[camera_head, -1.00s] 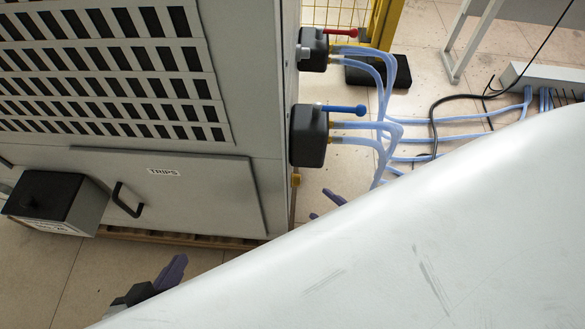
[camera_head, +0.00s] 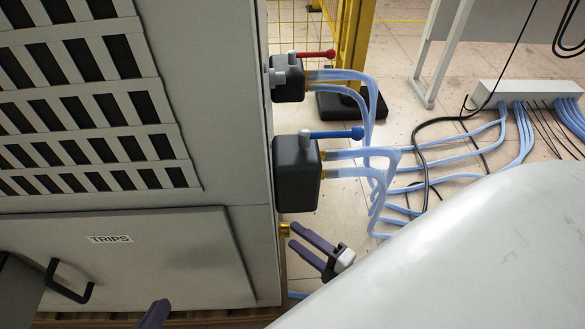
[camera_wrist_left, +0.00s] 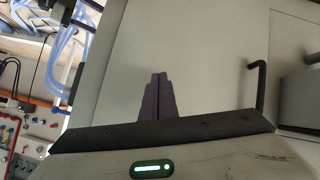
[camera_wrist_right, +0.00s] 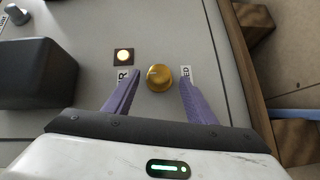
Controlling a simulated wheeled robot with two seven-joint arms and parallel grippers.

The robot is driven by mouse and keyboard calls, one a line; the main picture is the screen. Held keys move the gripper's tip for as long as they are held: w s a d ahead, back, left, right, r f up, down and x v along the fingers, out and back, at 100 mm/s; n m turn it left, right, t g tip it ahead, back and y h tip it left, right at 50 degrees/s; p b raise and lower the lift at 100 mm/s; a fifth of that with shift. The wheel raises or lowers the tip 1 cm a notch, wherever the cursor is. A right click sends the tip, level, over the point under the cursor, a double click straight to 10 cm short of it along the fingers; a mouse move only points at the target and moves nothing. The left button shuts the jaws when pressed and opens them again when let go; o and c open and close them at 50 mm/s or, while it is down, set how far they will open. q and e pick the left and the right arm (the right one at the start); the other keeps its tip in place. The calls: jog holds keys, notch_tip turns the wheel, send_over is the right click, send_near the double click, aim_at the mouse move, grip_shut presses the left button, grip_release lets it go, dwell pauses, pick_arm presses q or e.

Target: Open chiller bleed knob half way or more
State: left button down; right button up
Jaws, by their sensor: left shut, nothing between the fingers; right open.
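The bleed knob, a round brass knob (camera_wrist_right: 159,78), sits on a grey panel between two partly hidden labels. It also shows in the head view as a small brass piece (camera_head: 285,229) low on the chiller's right side. My right gripper (camera_head: 293,236) is open beside it, purple fingers pointing at the panel. In the right wrist view the knob appears between my right fingertips (camera_wrist_right: 159,84), with a gap on each side. My left gripper (camera_wrist_left: 158,76) is shut and empty in front of a plain grey panel. Only one finger part (camera_head: 155,314) shows at the head view's bottom edge.
Two black boxes (camera_head: 298,175) (camera_head: 288,81) with blue and red levers and blue hoses (camera_head: 362,153) stick out above the right gripper. A glowing round light (camera_wrist_right: 124,56) is near the knob. The TRIPS panel has a black handle (camera_head: 69,281). My pale arm fills the lower right.

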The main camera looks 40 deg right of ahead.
aim_at(284, 230)
pick_arm(q)
jog(key=shift+d+r, duration=0.15)
jog(key=shift+r, duration=0.15)
pick_arm(e)
jog(key=shift+x, duration=1.35)
